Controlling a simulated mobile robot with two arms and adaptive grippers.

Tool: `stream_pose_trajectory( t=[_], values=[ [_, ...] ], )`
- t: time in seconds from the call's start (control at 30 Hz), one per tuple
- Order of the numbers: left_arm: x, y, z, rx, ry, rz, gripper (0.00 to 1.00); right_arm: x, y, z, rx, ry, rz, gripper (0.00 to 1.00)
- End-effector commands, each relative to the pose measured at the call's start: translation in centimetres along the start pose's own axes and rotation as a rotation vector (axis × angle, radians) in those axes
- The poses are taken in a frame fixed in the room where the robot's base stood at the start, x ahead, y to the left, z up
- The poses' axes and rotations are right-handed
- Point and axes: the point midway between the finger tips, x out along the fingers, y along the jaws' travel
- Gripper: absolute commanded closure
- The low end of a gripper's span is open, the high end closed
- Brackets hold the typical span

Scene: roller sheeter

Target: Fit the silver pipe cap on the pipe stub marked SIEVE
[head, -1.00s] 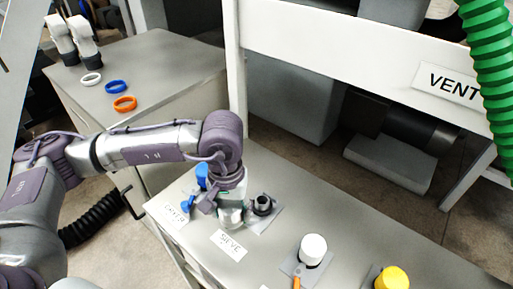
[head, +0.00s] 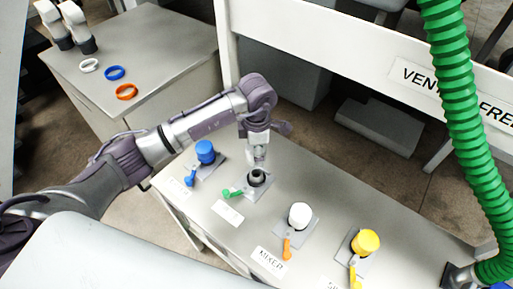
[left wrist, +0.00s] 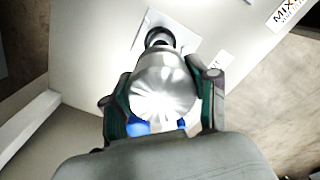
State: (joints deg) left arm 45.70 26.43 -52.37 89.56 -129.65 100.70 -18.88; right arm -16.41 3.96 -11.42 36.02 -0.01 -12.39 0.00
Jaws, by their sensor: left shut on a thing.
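The silver pipe cap (left wrist: 168,85) fills the middle of the left wrist view. My left gripper (head: 257,163) is shut on it, with a finger on each side. The dark open pipe stub (head: 257,177) with a green lever stands behind the label (head: 228,213) that read SIEVE earlier. My gripper is directly over this stub in the head view. In the left wrist view the stub's dark collar (left wrist: 158,38) shows just beyond the cap. I cannot tell whether cap and stub touch. My right gripper is not in view.
A blue-capped stub (head: 205,152) stands left of it. White-capped (head: 300,215) and yellow-capped (head: 365,242) stubs stand to the right. The green hose (head: 455,110) hangs at right. A side table (head: 150,65) holds white, blue and orange rings.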

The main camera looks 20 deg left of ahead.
Motion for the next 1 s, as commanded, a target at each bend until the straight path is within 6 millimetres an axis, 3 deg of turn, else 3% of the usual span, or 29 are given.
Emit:
stream_pose_trajectory(
  t=[0.3, 0.5, 1.0],
  values=[
    [3.8, -0.1, 0.0, 0.002, 0.000, -0.003, 0.81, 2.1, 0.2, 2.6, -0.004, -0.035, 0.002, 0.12],
    [6.1, 0.0, 0.0, 0.004, 0.000, 0.000, 0.81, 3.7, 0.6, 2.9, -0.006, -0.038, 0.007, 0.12],
    [6.8, 0.0, 0.0, 0.003, 0.000, 0.000, 0.81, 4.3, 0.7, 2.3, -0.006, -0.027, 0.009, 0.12]
  ],
)
